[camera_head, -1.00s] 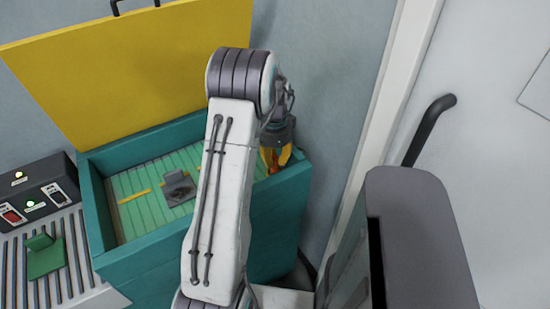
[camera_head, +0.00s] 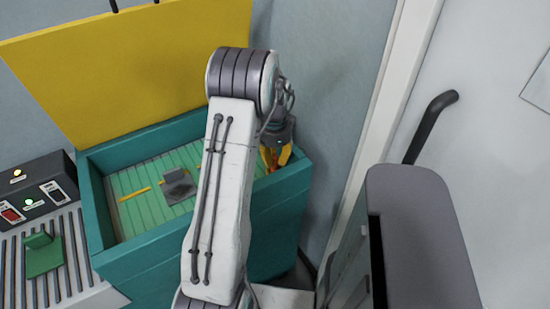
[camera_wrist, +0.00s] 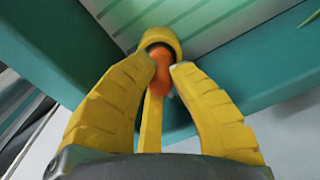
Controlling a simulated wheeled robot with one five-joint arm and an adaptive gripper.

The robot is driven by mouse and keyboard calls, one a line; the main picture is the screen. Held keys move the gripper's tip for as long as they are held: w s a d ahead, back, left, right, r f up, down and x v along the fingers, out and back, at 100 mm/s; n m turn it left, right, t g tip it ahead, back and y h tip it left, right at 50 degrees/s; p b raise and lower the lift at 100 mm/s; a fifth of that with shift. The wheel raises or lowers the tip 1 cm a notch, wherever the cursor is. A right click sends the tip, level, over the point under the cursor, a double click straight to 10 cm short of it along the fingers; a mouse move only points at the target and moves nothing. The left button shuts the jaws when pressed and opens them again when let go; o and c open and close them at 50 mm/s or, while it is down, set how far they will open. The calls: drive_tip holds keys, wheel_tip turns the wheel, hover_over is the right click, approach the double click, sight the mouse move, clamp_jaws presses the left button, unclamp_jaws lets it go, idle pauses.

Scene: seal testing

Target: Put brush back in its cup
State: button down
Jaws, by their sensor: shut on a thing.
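My gripper (camera_wrist: 163,75) has yellow fingers shut on an orange piece (camera_wrist: 160,72), which I take to be the brush. In the wrist view a round yellow rim with a dark inside, apparently the cup (camera_wrist: 174,38), is just beyond the fingertips at the crate's edge. The orange piece overlaps its opening; I cannot tell how deep it sits. A narrow yellow strip runs below the orange piece between the fingers. In the head view my gripper (camera_head: 276,157) is at the right rim of the teal crate, and my arm hides part of the crate; the cup is not clear there.
The teal crate (camera_head: 93,205) has a slatted green floor with a grey block (camera_head: 178,187) and a yellow strip (camera_head: 133,194). Its yellow lid (camera_head: 130,70) stands open behind. A switch box (camera_head: 40,190) is at the left. A wall and white door (camera_head: 490,150) stand at the right.

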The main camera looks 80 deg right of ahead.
drive_tip(key=shift+f, duration=0.15)
idle(0.3)
drive_tip(key=c, duration=1.2)
unclamp_jaws()
drive_tip(key=shift+o, duration=0.2)
drive_tip(key=shift+r+p, duration=3.4)
drive_tip(key=shift+r, duration=1.4)
